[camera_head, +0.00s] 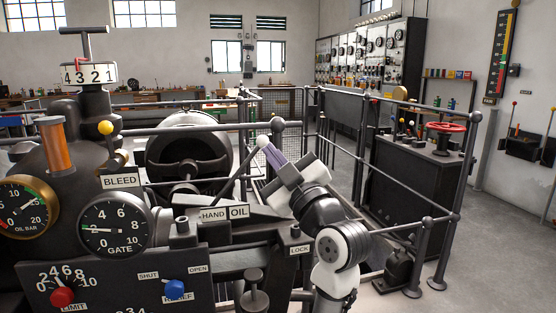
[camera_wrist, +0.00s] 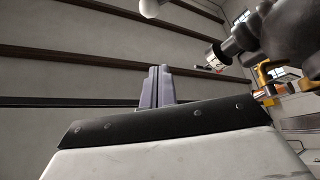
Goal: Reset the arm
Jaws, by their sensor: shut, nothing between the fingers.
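My gripper (camera_head: 268,148) is raised in the middle of the head view, with its grey-violet fingers pointing up and to the left. A white ball knob (camera_head: 262,141) on a dark lever (camera_head: 240,170) shows right by the fingertips; I cannot tell whether they touch. In the wrist view my gripper's two fingers (camera_wrist: 160,75) stand side by side, closed together with nothing between them. My arm reaches in from the lower right of the head view.
A dark console stands at left with the GATE gauge (camera_head: 113,227), a red knob (camera_head: 62,297) and a blue knob (camera_head: 175,289). The HAND OIL plate (camera_head: 225,213) lies just left of my arm. Railings (camera_head: 440,250) and a red handwheel (camera_head: 445,127) stand at right.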

